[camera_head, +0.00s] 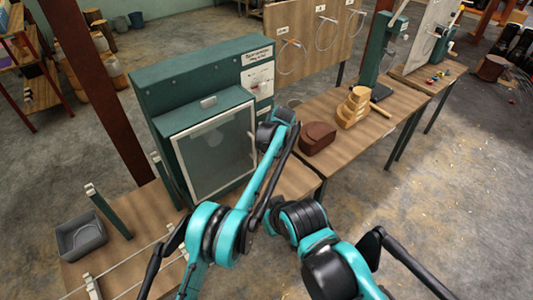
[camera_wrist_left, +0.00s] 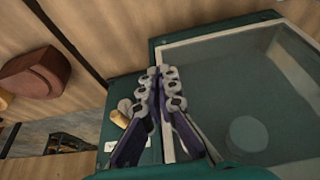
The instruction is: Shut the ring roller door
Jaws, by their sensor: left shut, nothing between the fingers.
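The ring roller (camera_head: 200,68) is a dark green cabinet on the wooden bench. Its door has a pale frame (camera_head: 181,163) around a clear pane (camera_head: 215,150) on the front; I cannot tell whether it is fully closed. In the left wrist view the pane (camera_wrist_left: 245,85) fills the right side, with the pale frame (camera_wrist_left: 169,140) along its edge. My left gripper (camera_head: 267,132) is at the door's right edge in the head view. In the left wrist view the gripper (camera_wrist_left: 165,76) has its fingers together, over the frame edge; contact is unclear. My right gripper is not visible.
A grey bin (camera_head: 81,238) and green posts (camera_head: 108,211) stand at the bench's left end. A brown block (camera_head: 317,138) and a stepped wooden piece (camera_head: 352,108) sit on the bench to the right. A dark red post (camera_head: 100,90) rises behind the cabinet's left side.

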